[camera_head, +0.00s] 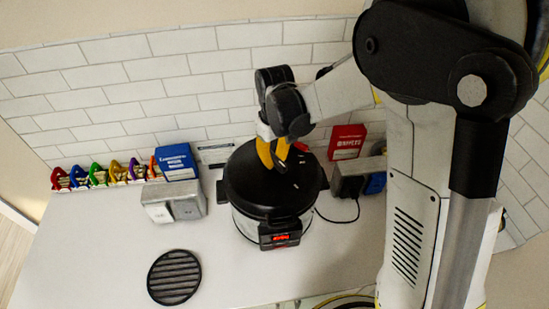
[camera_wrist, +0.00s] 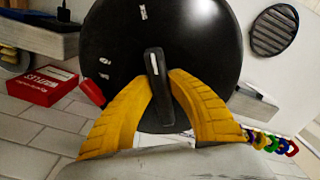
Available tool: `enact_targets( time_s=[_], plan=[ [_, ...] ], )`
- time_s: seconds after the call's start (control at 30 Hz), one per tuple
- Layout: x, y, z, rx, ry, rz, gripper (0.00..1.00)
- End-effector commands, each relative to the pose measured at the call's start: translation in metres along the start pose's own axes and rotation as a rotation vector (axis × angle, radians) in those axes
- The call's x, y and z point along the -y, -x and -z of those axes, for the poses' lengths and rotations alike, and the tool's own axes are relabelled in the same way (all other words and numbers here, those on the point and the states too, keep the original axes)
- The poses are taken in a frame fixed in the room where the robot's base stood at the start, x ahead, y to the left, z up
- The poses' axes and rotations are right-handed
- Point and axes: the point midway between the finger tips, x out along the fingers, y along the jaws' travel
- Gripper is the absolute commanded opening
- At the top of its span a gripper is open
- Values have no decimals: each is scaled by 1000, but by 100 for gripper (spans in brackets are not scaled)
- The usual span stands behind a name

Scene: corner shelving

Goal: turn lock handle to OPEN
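A pressure cooker with a round black lid (camera_head: 250,185) and pale body stands on the counter. In the wrist view the lid (camera_wrist: 200,45) fills the upper middle. The black lock handle (camera_wrist: 157,75) is a raised bar with a small white mark, lying nearly along the picture's vertical. My gripper (camera_wrist: 160,82) has its yellow fingertips on either side of this bar, apparently touching it. In the head view my gripper (camera_head: 273,155) points down at the lid's far part and hides the handle. Small white labels on the lid are too small to read.
A red box (camera_head: 346,141) and a shelf block with a blue item and cable stand right of the cooker. A blue box (camera_head: 176,162), a grey double box (camera_head: 174,204) and several coloured clips are left. A black round trivet (camera_head: 174,277) lies in front. A tiled wall is behind.

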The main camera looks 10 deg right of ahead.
Motion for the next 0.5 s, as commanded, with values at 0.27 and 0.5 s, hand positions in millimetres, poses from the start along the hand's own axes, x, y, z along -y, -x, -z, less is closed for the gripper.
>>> enact_targets(
  time_s=[0.27, 0.5],
  plan=[
    [0, -1, 0, 0, 20, 0, 0],
    [-1, -2, 0, 0, 131, 0, 0]
  ],
)
